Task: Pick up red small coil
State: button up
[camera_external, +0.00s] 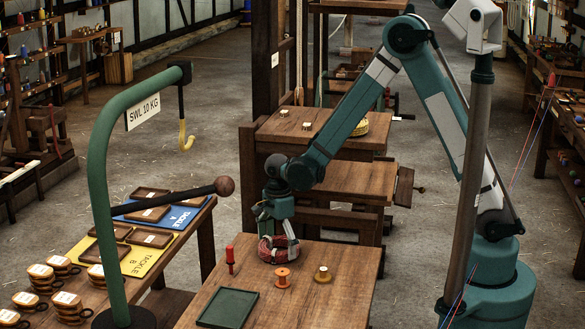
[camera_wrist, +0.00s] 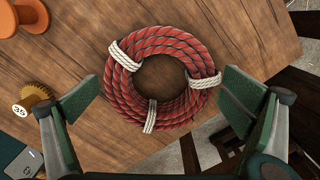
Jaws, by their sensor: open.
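The red coil (camera_external: 266,254) is a ring of red rope bound with white ties, lying flat on the wooden bench near its back edge. In the wrist view the coil (camera_wrist: 165,40) fills the middle, its hole in plain sight. My gripper (camera_external: 268,226) is above the coil in the external view, pointing down. In the wrist view my gripper (camera_wrist: 160,98) is open, one pad on the left and one on the right of the coil. Both pads look apart from the rope. The exact height gap is hard to tell.
An orange spool (camera_external: 282,277), a brass-coloured knobbed piece (camera_external: 323,274) and a red-handled tool (camera_external: 230,260) stand close to the coil. A green tray (camera_external: 227,307) lies at the front. A green post with a knobbed arm (camera_external: 223,186) reaches in from the left.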

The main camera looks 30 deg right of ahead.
jog(key=shift+c, duration=0.7)
jog(key=c, duration=1)
jog(key=shift+r, duration=0.1)
notch_tip(320, 180, up, 10)
jog(key=p, duration=0.2)
